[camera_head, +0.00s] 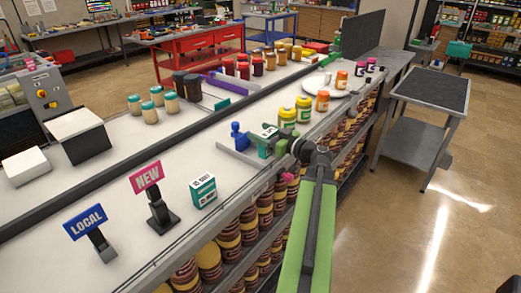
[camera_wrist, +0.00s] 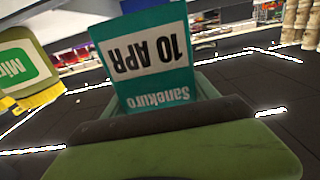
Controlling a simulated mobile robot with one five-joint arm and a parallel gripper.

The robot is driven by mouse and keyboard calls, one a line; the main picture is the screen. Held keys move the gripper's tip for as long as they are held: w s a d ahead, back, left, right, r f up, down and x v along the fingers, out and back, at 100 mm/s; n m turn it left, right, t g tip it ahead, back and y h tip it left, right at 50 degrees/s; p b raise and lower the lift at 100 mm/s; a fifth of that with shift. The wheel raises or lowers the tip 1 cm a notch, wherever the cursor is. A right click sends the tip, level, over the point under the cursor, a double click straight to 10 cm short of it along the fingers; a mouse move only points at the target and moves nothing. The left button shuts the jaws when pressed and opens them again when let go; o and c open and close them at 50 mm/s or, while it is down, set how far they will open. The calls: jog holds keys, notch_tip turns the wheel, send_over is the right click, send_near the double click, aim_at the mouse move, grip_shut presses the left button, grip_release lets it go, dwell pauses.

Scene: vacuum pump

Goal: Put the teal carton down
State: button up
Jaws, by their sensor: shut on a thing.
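The teal carton (camera_wrist: 150,60) has a white panel reading "10 APR" and the name Sanekuro, upside down in the wrist view. My gripper (camera_wrist: 165,118) is shut on it there. In the head view, my green gripper (camera_head: 272,146) is over the near edge of the white counter, with the carton's teal and white top (camera_head: 269,131) showing just behind it. The gripper hides most of the carton, so I cannot tell whether its base touches the counter. A second teal carton (camera_head: 203,190) stands upright on the counter, nearer and to the left.
Green-labelled jars (camera_head: 288,117) stand just behind my gripper; one (camera_wrist: 28,65) shows close at left in the wrist view. A blue figure-like item (camera_head: 238,136) is left of the gripper. "NEW" (camera_head: 146,178) and "LOCAL" (camera_head: 85,222) signs stand nearer. White counter between is partly clear.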

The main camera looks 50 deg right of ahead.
jog(key=shift+w+f+b, duration=0.1)
jog(key=shift+f+b, duration=2)
jog(key=shift+f, duration=0.05)
jog(key=shift+r, duration=0.15)
jog(key=o, duration=1.3)
jog(key=shift+o, duration=0.2)
